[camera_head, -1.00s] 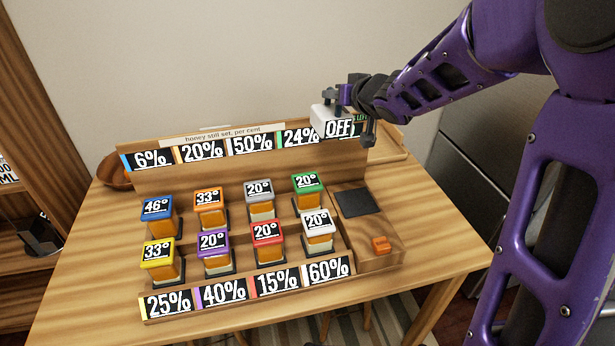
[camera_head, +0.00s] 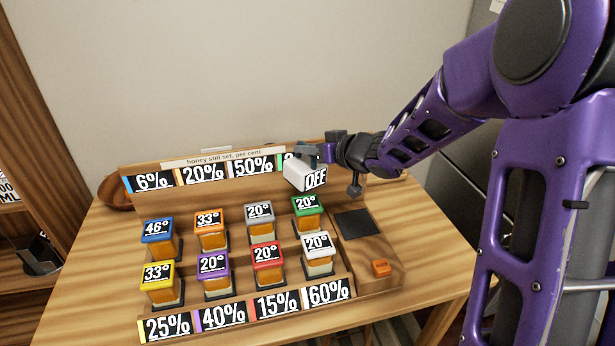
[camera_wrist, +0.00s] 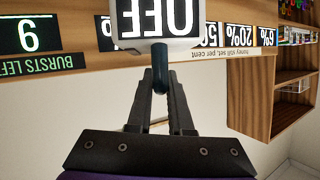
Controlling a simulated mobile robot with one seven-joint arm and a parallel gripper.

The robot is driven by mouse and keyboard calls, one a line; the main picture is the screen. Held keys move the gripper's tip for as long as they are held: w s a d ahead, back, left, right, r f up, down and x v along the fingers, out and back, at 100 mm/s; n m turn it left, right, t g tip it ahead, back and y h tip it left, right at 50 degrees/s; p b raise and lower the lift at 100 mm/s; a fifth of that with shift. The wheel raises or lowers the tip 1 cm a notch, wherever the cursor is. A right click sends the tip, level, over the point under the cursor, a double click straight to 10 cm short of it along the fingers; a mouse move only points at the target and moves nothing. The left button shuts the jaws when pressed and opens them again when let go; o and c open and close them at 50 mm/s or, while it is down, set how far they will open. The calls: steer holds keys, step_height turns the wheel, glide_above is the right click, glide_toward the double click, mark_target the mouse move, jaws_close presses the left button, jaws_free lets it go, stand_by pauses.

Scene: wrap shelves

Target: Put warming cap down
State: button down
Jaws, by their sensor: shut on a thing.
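The warming cap (camera_head: 304,175) is a white box with a black label reading "OFF". In the head view it hangs in the air, slightly tilted, in front of the back sign panel and above the green-lidded jar (camera_head: 307,214). My gripper (camera_head: 318,153) is shut on the cap from behind and above. In the wrist view the cap (camera_wrist: 157,20) sits at the top, with my fingers (camera_wrist: 158,85) closed around a dark stem on it. The dark square pad (camera_head: 356,224) on the wooden rack lies empty, to the right of and below the cap.
Several jars with coloured lids stand in two rows, among them a white-lidded one (camera_head: 318,250). An orange button (camera_head: 381,267) sits at the rack's right end. A wooden bowl (camera_head: 115,192) is behind left. Bare table (camera_head: 440,250) lies at the right.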

mark_target(308, 172)
step_height(308, 172, down, 7)
steer(key=shift+r+b, duration=0.15)
steer(key=shift+b, duration=0.65)
steer(key=c, duration=0.8)
jaws_free()
steer(key=shift+s, duration=0.1)
steer(key=p+v, duration=0.2)
steer(key=v, duration=1)
